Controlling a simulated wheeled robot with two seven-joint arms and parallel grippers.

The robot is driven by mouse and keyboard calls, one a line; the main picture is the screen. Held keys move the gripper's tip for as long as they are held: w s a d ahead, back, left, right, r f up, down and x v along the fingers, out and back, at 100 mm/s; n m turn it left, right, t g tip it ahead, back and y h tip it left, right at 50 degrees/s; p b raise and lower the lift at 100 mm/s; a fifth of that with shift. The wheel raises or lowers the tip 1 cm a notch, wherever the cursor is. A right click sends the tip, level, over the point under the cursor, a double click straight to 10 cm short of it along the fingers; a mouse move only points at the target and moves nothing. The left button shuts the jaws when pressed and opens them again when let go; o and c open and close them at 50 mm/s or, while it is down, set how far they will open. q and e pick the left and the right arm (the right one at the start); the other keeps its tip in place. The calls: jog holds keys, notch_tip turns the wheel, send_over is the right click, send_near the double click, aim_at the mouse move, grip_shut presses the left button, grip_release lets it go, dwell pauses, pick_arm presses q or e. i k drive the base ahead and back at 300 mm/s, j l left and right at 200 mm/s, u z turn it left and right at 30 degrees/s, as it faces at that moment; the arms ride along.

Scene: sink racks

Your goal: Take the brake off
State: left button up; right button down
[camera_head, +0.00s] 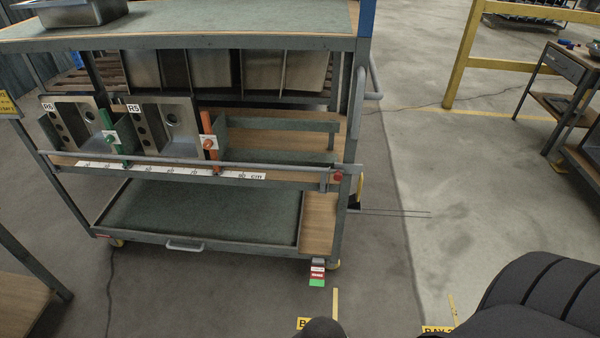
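The wheeled cart (170,241) stands in front of me, with sinks on its middle shelf. What looks like its brake pedal (317,274) sticks out low at the cart's front right corner, next to a caster (333,265). The pedal has a pale top, a red labelled band and a green end; its lettering is too small to read surely. I cannot tell whether it is pressed down. Neither of my grippers can be made out. A dark part of my body fills the lower right corner, and a small dark rounded shape shows at the bottom edge below the pedal.
Two steel sinks (168,128) labelled R6 and R5 stand behind a front rail (220,164). A handle (185,246) sticks out from the lower shelf. Yellow floor labels lie near me. A workbench (566,72) stands at right. The concrete floor right of the cart is open.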

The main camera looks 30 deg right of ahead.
aim_at(317, 272)
jog(key=z, duration=1.1)
